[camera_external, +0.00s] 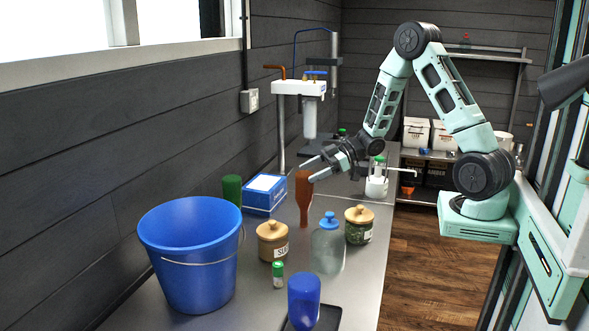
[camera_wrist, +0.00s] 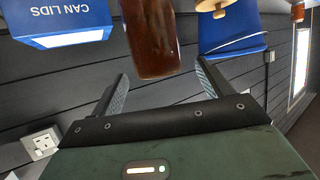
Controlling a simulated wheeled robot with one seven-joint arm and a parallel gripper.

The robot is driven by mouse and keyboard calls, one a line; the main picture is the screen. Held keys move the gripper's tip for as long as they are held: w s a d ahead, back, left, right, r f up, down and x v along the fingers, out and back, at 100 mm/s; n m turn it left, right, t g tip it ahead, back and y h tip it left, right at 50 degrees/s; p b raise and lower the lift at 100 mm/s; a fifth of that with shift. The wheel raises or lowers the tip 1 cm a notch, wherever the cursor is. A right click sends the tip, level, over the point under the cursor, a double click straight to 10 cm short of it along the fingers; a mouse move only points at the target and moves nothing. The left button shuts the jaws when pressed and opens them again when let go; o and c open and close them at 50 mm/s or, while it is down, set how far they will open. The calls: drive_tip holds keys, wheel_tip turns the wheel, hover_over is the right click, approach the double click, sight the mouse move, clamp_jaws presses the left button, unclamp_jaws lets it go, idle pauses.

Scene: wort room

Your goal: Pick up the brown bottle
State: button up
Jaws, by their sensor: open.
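My gripper (camera_external: 309,172) is open at the height of the bottle's upper part, reaching in from the back right. In the wrist view the brown bottle (camera_wrist: 150,38) lies ahead, between the lines of the two spread fingers of my gripper (camera_wrist: 163,70). Nothing is held. Whether a finger touches the bottle, I cannot tell.
A blue bucket (camera_external: 190,250), wooden-lidded jars (camera_external: 272,243) (camera_external: 358,228), and a clear blue-topped bottle (camera_external: 328,250) stand nearer the camera. A dispenser (camera_external: 300,88) stands behind.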

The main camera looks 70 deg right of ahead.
sight(299, 179)
drive_tip(key=x, duration=0.2)
drive_tip(key=p+x, duration=0.1)
drive_tip(key=x, duration=0.2)
drive_tip(key=shift+s+d+f, duration=0.1)
drive_tip(key=shift+s+f, duration=0.05)
drive_tip(key=shift+f, duration=0.2)
drive_tip(key=shift+c, duration=0.3)
drive_tip(key=c, duration=1.5)
